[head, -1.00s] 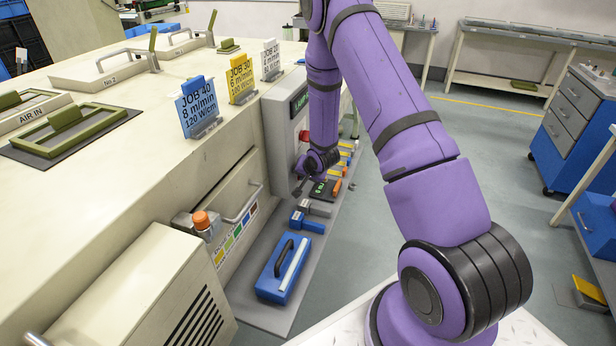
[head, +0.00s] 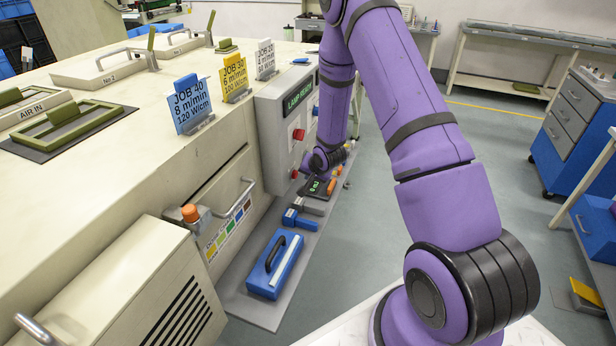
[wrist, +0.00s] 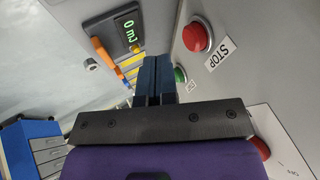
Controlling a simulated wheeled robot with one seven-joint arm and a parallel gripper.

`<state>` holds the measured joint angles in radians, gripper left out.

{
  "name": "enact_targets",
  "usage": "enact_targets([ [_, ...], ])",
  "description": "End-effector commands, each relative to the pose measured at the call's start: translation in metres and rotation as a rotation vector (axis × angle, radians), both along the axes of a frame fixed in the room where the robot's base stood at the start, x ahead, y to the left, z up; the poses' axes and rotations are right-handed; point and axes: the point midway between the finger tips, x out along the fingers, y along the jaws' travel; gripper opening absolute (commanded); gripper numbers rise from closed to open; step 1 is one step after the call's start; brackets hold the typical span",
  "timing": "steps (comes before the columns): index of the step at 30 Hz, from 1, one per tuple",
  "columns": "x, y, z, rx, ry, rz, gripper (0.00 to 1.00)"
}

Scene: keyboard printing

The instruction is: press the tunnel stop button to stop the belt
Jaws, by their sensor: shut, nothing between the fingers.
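The red STOP button (wrist: 197,37) stands out from a grey panel in the wrist view, with a white STOP label (wrist: 222,53) beside it. My gripper (wrist: 156,62) is shut and empty, its dark blue fingers together. It is left of the STOP button in the wrist view and apart from it. A green button (wrist: 180,75) shows just right of the fingers. In the head view, my wrist is low beside the panel (head: 275,145), with the fingertips not clear.
A small meter reading 0 mJ (wrist: 126,24) and an orange-handled tool (wrist: 106,57) lie near the fingers. A blue case (head: 275,265) lies on the grey shelf below the panel. Job signs (head: 188,103) stand on the machine top.

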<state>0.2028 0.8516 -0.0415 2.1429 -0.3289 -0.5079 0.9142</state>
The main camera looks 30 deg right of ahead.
Motion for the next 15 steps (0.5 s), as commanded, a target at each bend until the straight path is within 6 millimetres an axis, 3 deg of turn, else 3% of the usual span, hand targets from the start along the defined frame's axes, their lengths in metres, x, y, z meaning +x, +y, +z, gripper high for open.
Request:
enact_targets([
  [15,-0.043,-0.003,0.056,-0.002,0.001,-0.004,0.0],
])
